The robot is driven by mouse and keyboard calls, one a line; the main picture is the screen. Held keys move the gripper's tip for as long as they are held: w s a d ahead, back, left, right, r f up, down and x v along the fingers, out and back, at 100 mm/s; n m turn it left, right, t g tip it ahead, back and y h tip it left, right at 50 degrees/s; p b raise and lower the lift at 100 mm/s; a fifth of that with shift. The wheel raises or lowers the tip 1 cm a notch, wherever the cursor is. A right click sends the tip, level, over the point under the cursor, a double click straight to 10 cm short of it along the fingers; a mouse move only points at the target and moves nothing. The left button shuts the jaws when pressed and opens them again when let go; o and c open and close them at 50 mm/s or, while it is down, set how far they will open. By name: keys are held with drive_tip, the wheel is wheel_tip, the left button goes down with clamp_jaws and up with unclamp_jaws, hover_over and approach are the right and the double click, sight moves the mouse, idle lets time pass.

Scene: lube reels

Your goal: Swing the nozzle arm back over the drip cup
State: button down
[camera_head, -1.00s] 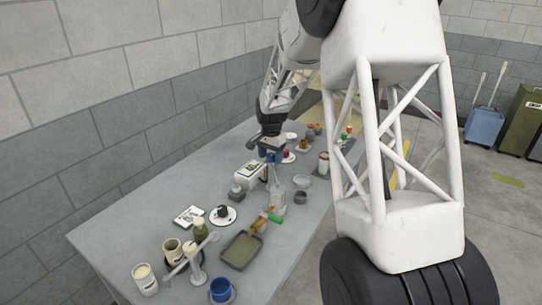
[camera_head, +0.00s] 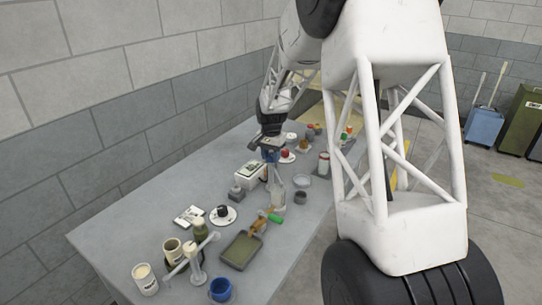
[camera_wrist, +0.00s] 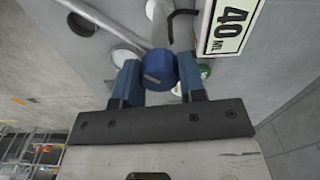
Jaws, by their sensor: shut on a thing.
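My gripper (camera_head: 271,156) is over the middle of the bench, by the white box with a printed label (camera_head: 249,171). In the wrist view its two blue fingers (camera_wrist: 159,88) are shut on a blue round knob (camera_wrist: 158,66). A pale grey tube (camera_wrist: 108,23), perhaps the nozzle arm, runs up to the left from near the knob; how they join is unclear. A dark bent hook (camera_wrist: 172,22) is just beyond. A grey stand (camera_head: 275,200) is below my gripper. A small grey cup (camera_head: 300,197), possibly the drip cup, stands right of the stand.
A tray (camera_head: 241,251), a blue cup (camera_head: 220,290) and a cream cup (camera_head: 145,280) are at the near end. A shallow dish (camera_head: 303,181) is right of the stand. The bench's left side is clear.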

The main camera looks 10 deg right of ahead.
drive_tip(key=n, duration=0.4)
drive_tip(key=shift+n, duration=2.2)
drive_tip(key=c, duration=0.7)
unclamp_jaws()
drive_tip(key=shift+r, duration=0.15)
drive_tip(key=shift+r, duration=3.75)
